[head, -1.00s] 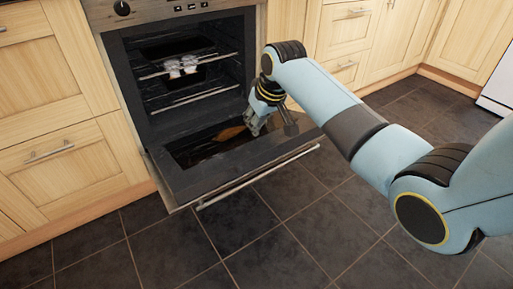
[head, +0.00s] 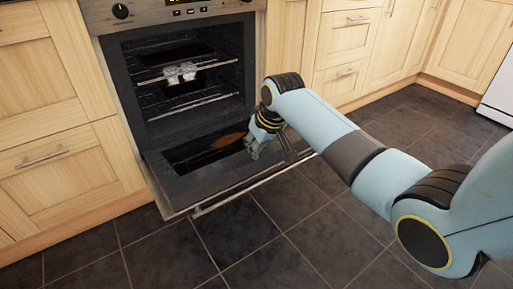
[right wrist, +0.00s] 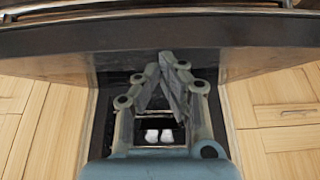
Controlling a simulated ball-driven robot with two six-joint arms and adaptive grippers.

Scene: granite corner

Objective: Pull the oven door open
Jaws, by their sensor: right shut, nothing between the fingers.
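The oven (head: 182,116) stands among wooden cabinets. Its door (head: 185,190) is folded far down, close to level, with its dark inner face and glass pane up. The bar handle (head: 240,190) runs along the door's outer edge. My right gripper (head: 253,155) is shut and empty, just over the right part of the door's inner face; whether it touches is unclear. In the right wrist view its fingertips (right wrist: 168,60) are together in front of the door (right wrist: 200,38), with the handle (right wrist: 150,14) beyond. My left gripper is out of view.
White items (head: 180,73) sit on a rack inside the oven. Wooden drawers (head: 60,165) flank it on the left, and more cabinets (head: 345,50) on the right. Dark tiled floor (head: 260,245) lies clear before the door.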

